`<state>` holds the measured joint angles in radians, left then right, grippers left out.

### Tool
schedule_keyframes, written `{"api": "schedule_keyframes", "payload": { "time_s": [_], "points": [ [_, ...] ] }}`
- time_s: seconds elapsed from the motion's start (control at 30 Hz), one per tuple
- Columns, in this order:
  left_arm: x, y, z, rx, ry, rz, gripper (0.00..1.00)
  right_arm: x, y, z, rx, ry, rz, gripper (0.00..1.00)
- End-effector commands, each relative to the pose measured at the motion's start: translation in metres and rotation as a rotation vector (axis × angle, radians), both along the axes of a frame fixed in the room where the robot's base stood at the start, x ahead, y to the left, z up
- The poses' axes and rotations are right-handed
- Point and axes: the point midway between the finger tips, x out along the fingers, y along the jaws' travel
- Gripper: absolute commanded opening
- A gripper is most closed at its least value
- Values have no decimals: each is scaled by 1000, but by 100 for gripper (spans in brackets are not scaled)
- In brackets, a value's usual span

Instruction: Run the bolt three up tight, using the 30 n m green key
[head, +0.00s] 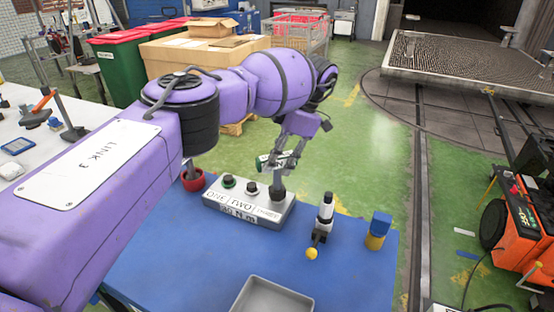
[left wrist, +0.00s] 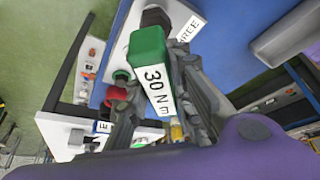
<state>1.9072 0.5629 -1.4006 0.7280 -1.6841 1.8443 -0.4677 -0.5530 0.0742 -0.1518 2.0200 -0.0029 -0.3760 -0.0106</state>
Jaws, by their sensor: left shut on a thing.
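My left gripper (head: 288,158) is shut on the green key (left wrist: 148,50), whose white label reads 30 N m. The key also shows in the head view (head: 265,160), over the right end of the grey bolt block (head: 228,209). The block's labels read ONE, TWO and THREE. A dark, socket-like piece (head: 278,186) stands at position three, just below the key; it hides the bolt there. I cannot tell whether it is fully seated. The bolts at one (head: 228,182) and two (head: 252,188) show dark heads. My right gripper is not in view.
On the blue table (head: 170,240) stand a red cup (head: 193,181) left of the block, a white-and-black device with a yellow ball (head: 324,215), a blue-and-yellow piece (head: 377,230) and a grey tray (head: 248,291) in front. Table between block and tray is clear.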

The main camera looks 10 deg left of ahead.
Motion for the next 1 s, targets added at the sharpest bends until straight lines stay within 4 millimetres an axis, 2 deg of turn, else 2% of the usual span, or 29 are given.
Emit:
{"api": "schedule_keyframes", "payload": {
  "time_s": [0.47,1.0],
  "points": [
    [0,0,1,1,-1,-30,0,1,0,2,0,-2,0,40],
    [0,0,1,1,-1,-144,0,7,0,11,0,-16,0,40]
  ]
}}
